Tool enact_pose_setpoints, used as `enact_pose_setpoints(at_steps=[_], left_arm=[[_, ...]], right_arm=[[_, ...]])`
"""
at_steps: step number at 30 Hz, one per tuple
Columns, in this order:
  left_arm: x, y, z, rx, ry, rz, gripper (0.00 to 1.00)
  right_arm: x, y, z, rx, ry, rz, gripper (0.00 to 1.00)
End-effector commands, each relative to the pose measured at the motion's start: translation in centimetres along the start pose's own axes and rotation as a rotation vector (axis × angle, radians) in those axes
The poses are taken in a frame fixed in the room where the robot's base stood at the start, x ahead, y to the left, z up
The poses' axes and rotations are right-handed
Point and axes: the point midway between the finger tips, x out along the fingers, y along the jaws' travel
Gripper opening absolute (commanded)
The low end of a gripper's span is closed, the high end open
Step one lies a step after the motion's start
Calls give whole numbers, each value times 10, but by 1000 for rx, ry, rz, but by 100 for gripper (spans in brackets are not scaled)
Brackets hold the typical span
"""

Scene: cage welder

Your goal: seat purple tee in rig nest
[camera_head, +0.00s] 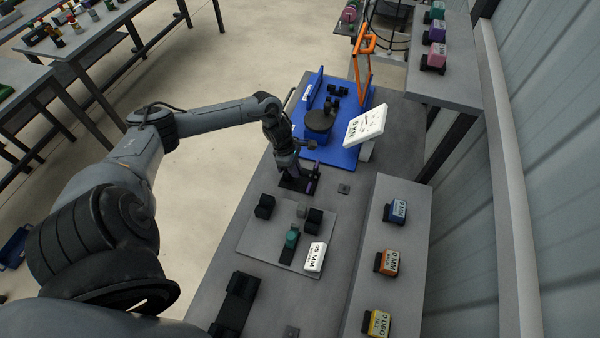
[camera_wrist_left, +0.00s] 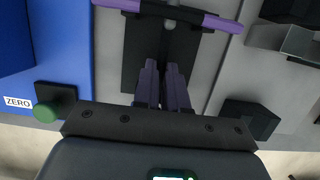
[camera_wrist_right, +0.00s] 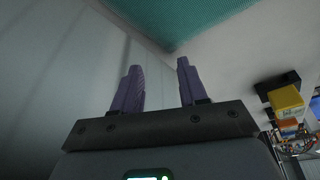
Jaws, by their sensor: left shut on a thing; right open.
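The purple tee (camera_wrist_left: 218,22) shows at the top of the left wrist view as a crosswise purple bar with a dark middle. My left gripper (camera_wrist_left: 165,68) has its purple fingers close together on the tee's dark stem; the exact contact is hard to see. In the head view this gripper (camera_head: 298,170) is low over a dark base on the bench, and the purple bar (camera_head: 313,181) shows at its right. I cannot tell whether the tee is seated in a nest. My right gripper (camera_wrist_right: 160,66) is open and empty in its wrist view, outside the head view.
A blue fixture (camera_head: 345,157) with an orange frame (camera_head: 363,55) and a white sign (camera_head: 364,125) stands behind the gripper. A grey plate (camera_head: 262,238) with black blocks and a teal piece (camera_head: 291,238) lies in front. A shelf (camera_head: 376,280) with labelled blocks runs along the right.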

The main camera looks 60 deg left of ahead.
Motion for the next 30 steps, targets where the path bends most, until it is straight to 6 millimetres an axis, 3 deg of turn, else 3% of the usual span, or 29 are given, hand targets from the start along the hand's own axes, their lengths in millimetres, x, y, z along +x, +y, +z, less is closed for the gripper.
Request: enact_pose_setpoints(at_steps=[14,23,30], left_arm=[[-7,1,2,1,0,1,0],[-42,1,12,1,0,3,0],[-64,-33,46,5,-2,-2,0]], right_arm=[[-4,-1,-2,3,1,-3,43],[-22,1,-7,-2,0,1,43],[-56,3,-18,-6,-1,4,43]])
